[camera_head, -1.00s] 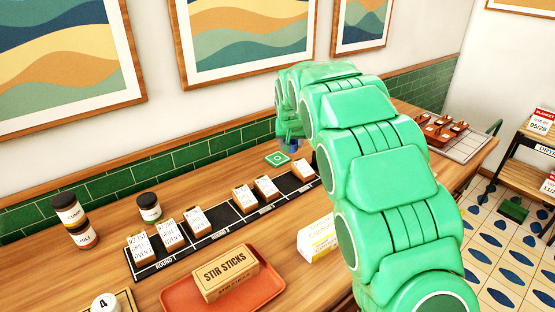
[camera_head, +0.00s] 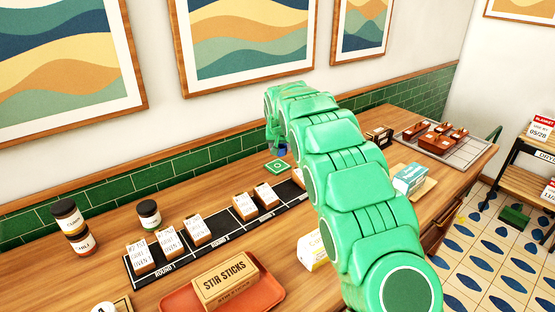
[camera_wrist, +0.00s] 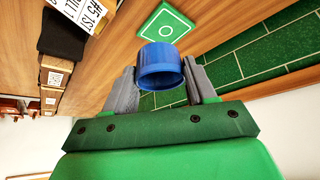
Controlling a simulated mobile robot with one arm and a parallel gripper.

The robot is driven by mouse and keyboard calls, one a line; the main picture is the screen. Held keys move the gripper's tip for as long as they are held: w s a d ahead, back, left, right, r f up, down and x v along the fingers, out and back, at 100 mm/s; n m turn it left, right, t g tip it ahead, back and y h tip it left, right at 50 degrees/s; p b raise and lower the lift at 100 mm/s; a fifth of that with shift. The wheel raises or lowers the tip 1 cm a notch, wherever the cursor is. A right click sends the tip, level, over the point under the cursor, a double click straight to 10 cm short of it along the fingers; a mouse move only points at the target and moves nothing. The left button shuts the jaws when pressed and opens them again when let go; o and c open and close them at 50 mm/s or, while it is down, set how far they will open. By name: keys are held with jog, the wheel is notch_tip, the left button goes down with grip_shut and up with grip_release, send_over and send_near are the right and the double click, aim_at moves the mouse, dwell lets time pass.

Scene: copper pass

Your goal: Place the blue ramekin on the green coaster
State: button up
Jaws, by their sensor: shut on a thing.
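The blue ramekin (camera_wrist: 160,72) is held between the two grey fingers of my gripper (camera_wrist: 163,88) in the wrist view. In the head view only a small bit of the blue ramekin (camera_head: 282,150) shows beside my arm. The green coaster (camera_wrist: 168,25) is a square with a pale ring mark, lying on the wooden counter just beyond the ramekin. In the head view the coaster (camera_head: 276,167) lies near the green tiled wall, close to the ramekin. The gap between ramekin and counter is hard to judge. My gripper itself is mostly hidden behind my arm in the head view.
A black board (camera_head: 209,247) with several ticket holders lies in front of the coaster. A stir sticks box (camera_head: 224,280) stands on an orange tray (camera_head: 266,291). Two stacked jars (camera_head: 72,225) and one single jar (camera_head: 149,214) stand left. The green tiles (camera_head: 168,174) border the counter behind.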

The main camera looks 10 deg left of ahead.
jog(key=shift+w+a+f, duration=0.15)
jog(key=shift+w+f, duration=0.1)
jog(key=shift+w, duration=0.3)
jog(key=shift+w+a+f, duration=0.15)
jog(key=shift+w+f, duration=0.1)
jog(key=shift+w, duration=0.25)
jog(key=x, duration=0.5)
jog(key=shift+w+a, duration=0.3)
jog(key=shift+a, duration=0.05)
jog(key=shift+w+a+f, duration=0.2)
jog(key=shift+w+f, duration=0.15)
jog(key=shift+w, duration=0.1)
jog(key=shift+f, duration=0.15)
jog(key=shift+w, duration=0.1)
jog(key=shift+w+f, duration=0.2)
jog(key=shift+f, duration=1.6)
jog(key=shift+f, duration=0.1)
